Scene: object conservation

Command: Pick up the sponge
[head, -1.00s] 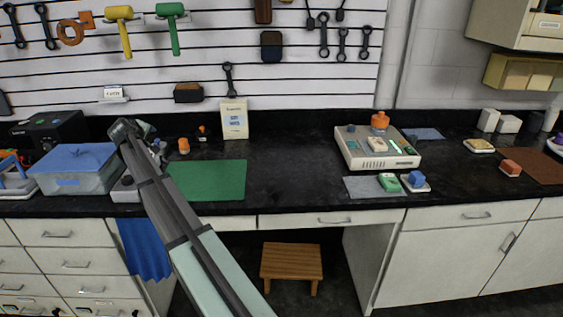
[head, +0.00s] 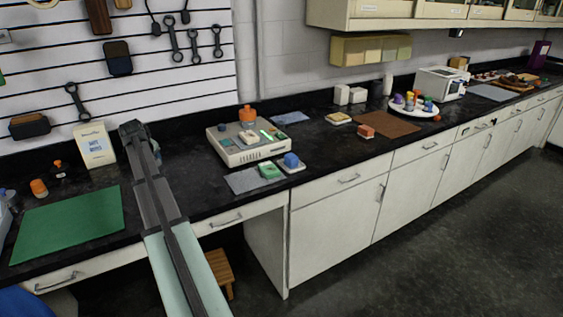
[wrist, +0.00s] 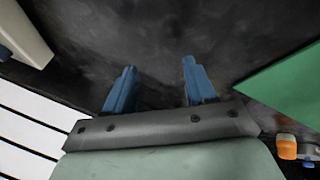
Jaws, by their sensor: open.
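No thing is plainly marked as the sponge. Small blocks that could be it lie right of my gripper in the head view: a blue block (head: 291,160), a green block (head: 270,171), a red-orange block (head: 366,131) and a pale yellow-topped piece (head: 338,118). I cannot tell which one is the sponge. My gripper (head: 131,127) is over the black counter, right of the green mat and well left of these blocks. In the wrist view its blue fingers (wrist: 159,66) are apart with only bare dark counter between them.
A beige device (head: 246,147) with an orange-topped item stands between my gripper and the farther blocks. A white carton (head: 95,145) is close left of my gripper. The green mat (head: 70,222) lies at left. A brown mat (head: 390,124) and a round white tray (head: 412,111) are farther right.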

